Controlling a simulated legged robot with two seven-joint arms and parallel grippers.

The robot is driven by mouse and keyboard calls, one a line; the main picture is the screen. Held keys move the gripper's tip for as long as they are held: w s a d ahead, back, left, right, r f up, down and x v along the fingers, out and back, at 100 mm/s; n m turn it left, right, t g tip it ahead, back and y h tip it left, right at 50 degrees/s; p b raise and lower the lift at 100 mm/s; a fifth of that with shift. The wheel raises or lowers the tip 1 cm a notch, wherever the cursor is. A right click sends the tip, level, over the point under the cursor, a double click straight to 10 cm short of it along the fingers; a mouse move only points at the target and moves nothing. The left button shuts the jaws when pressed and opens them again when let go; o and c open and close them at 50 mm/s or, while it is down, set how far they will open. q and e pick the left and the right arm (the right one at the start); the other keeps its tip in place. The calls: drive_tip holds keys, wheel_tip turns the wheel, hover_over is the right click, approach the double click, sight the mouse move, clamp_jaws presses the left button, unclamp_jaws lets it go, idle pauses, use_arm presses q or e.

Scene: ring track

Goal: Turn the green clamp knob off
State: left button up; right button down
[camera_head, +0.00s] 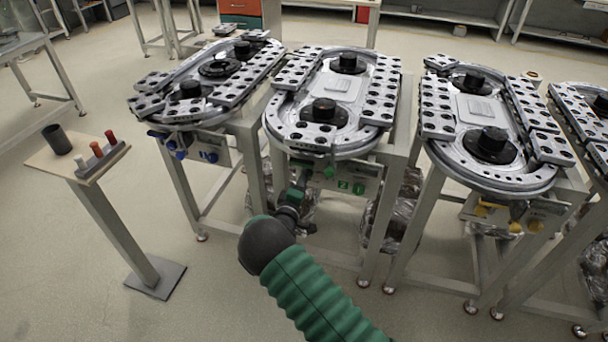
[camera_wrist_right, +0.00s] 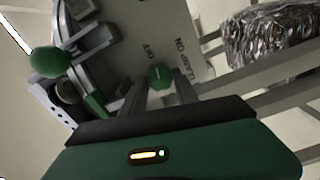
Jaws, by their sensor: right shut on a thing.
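The green clamp knob (camera_wrist_right: 160,75) shows in the right wrist view on a grey panel, below the printed words "OFF" and "CLAMP ON". My right gripper (camera_wrist_right: 168,97) is shut on the knob, its fingers reaching up to it from below. I cannot tell for certain which label the knob points to. In the head view my right gripper (camera_head: 298,186) is at the front of the middle ring track (camera_head: 278,108), below its rim, and hides the knob there. My left gripper is not in view.
A green ball (camera_wrist_right: 50,62) is left of the knob. Other ring tracks stand at left (camera_head: 158,108) with blue knobs and at right (camera_head: 468,178) with yellow knobs. A small stand (camera_head: 45,160) with a cup and pegs is at far left. Foil-wrapped bundles (camera_head: 384,228) sit under the tracks.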

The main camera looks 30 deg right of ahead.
drive_tip(key=shift+w+a+f+n+p, duration=0.1)
drive_tip(key=shift+n+p, duration=0.1)
drive_tip(key=shift+n, duration=0.4)
drive_tip(key=shift+a+f+n+p, duration=0.1)
drive_tip(key=shift+n+p, duration=0.05)
drive_tip(key=shift+n, duration=0.45)
drive_tip(key=c, duration=1.3)
unclamp_jaws()
drive_tip(key=o, duration=0.4)
drive_tip(key=shift+w, duration=0.1)
drive_tip(key=shift+c, duration=0.2)
